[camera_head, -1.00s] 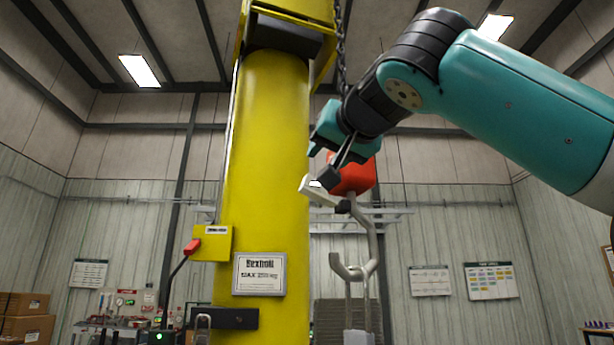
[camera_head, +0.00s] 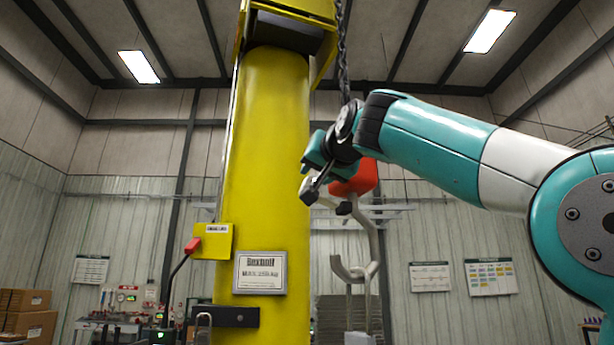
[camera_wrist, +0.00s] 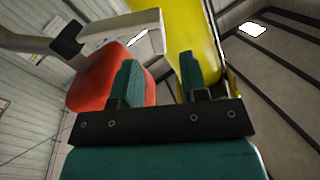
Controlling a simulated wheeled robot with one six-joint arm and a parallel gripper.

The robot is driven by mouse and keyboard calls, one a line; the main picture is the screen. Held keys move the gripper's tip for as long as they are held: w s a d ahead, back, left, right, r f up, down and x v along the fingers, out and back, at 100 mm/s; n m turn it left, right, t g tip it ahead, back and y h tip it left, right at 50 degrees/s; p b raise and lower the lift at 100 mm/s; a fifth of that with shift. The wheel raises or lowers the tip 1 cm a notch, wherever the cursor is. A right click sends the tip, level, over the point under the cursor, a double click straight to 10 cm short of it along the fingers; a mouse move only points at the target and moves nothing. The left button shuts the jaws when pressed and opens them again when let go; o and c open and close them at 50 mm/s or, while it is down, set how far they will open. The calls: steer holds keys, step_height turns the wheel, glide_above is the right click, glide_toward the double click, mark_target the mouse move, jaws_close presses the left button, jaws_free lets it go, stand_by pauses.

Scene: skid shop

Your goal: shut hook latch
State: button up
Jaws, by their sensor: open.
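The grey hook (camera_head: 374,258) hangs below a red block (camera_head: 362,178), its curved tip turned up at the left. Its pale latch (camera_head: 327,202) sticks out to the left from a dark pivot high on the shank, well above the hook tip, so the hook mouth stands open. My gripper (camera_head: 311,190) is at the latch's outer end, partly covering it. In the wrist view, my gripper (camera_wrist: 160,72) has its two teal fingers apart with nothing between them. The latch (camera_wrist: 122,34) lies past the fingertips at upper left; I cannot tell whether they touch.
A chain (camera_head: 343,60) runs up from above the red block. A thick yellow column (camera_head: 265,150) stands just left of the hook, bearing a plate (camera_head: 260,272) and a yellow box with a red-knobbed lever (camera_head: 192,245). Open space lies below the gripper, left of the hook.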

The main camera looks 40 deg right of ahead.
mark_target(307, 180)
steer(key=p+x, duration=0.2)
steer(key=x, duration=0.4)
steer(key=shift+w, duration=0.25)
steer(key=shift+c, duration=0.2)
jaws_close()
